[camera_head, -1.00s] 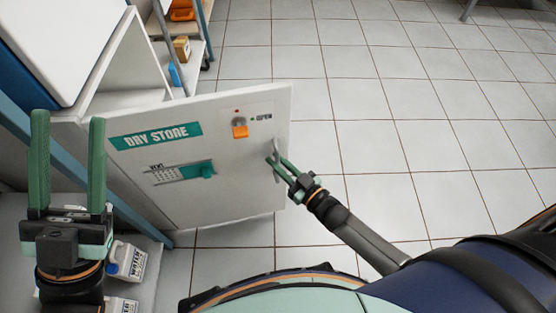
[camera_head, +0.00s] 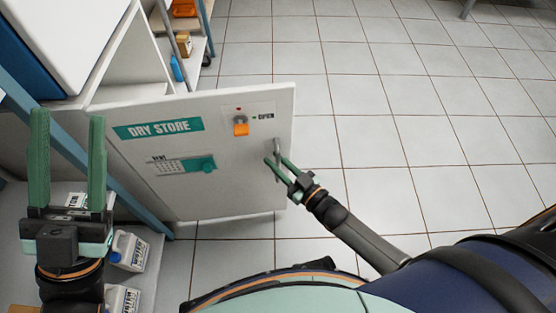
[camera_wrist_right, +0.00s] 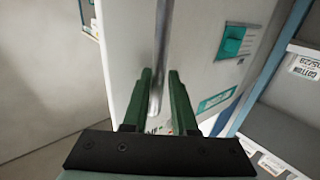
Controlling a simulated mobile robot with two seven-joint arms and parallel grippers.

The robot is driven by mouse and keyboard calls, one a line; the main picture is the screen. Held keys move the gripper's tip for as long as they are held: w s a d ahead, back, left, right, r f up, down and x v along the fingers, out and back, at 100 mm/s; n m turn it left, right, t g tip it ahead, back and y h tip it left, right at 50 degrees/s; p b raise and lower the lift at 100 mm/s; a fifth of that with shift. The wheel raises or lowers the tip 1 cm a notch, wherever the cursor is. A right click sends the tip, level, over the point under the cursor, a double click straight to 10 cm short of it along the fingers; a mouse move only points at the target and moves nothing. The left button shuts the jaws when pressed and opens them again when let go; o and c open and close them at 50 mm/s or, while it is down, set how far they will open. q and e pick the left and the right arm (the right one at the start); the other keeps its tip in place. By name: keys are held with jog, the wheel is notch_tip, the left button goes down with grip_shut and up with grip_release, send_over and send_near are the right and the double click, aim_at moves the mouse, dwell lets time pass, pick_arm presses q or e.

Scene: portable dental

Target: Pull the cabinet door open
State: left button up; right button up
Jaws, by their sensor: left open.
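The white cabinet door (camera_head: 225,190), labelled DRY STORE, stands swung out from the white cabinet (camera_head: 135,75), whose inside shows behind it. A grey vertical bar handle (camera_head: 277,152) is near the door's free edge; it also shows in the right wrist view (camera_wrist_right: 160,60). My right gripper (camera_head: 276,160) is at the handle with its green fingers apart. My left gripper (camera_head: 68,115) is open and empty, upright left of the door.
The door carries an orange latch switch (camera_head: 240,127) and a teal vent slider (camera_head: 207,164). White water jugs (camera_head: 128,250) sit on a low shelf at the lower left. A blue post (camera_head: 120,190) stands beside it. The tiled floor right of the door is clear.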

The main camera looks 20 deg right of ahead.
jog(key=o, duration=0.3)
jog(key=shift+d, duration=0.1)
jog(key=shift+d, duration=0.1)
jog(key=shift+s, duration=0.15)
pick_arm(q)
jog(key=w+f+n+y+p, duration=0.2)
jog(key=w+f+n+y, duration=0.2)
jog(key=w+f+y, duration=0.1)
jog(key=shift+a+f+n+g+y+p, duration=0.3)
jog(key=shift+a+y, duration=0.15)
jog(key=shift+y, duration=0.15)
pick_arm(e)
jog(key=v, duration=1.2)
jog(key=shift+s, duration=0.1)
